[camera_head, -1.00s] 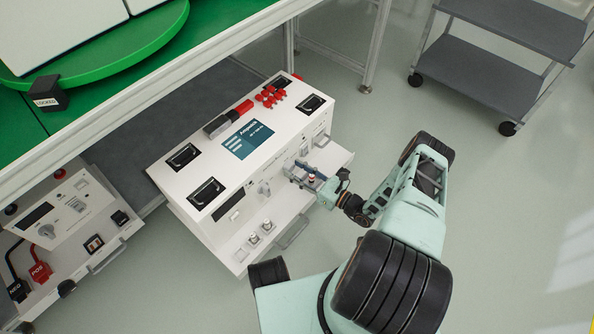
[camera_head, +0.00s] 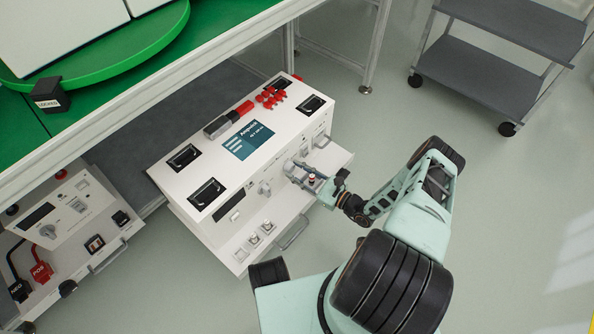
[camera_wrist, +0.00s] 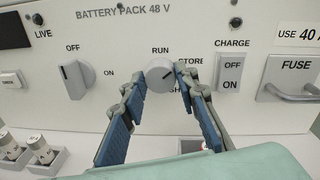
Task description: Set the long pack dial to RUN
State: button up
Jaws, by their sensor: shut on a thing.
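The long pack is a long white cabinet (camera_head: 168,172) below the green-topped bench. In the wrist view its front panel (camera_wrist: 215,12) reads "BATTERY PACK 48 V". The long pack dial (camera_wrist: 159,76) is a round grey knob, with RUN above it, STORE to its right and a partly hidden label starting "SH" below right. Its small dark mark seems to point up and right, toward STORE. My gripper (camera_wrist: 160,80) is shut on this dial, one finger at each side. In the head view my gripper (camera_head: 298,170) is at the cabinet's front; the dial is hard to make out there.
An OFF/ON knob (camera_wrist: 75,79) sits left of the dial; a CHARGE switch (camera_wrist: 230,72) and a FUSE handle (camera_wrist: 292,92) sit right. A smaller white unit (camera_head: 85,215) with red and black plugs stands at lower left. A grey cart (camera_head: 490,75) stands upper right.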

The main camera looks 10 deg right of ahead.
jog(key=n+p, duration=0.1)
jog(key=n, duration=0.4)
jog(key=shift+r+p, duration=0.1)
jog(key=shift+p, duration=0.25)
jog(key=shift+s+a+n+h+p, duration=0.1)
jog(key=shift+n+h+p, duration=0.6)
jog(key=shift+n, duration=1.5)
jog(key=o, duration=1.1)
jog(key=shift+o, duration=0.2)
jog(key=v, duration=0.7)
jog(key=shift+s+d, duration=0.2)
jog(key=shift+d, duration=0.05)
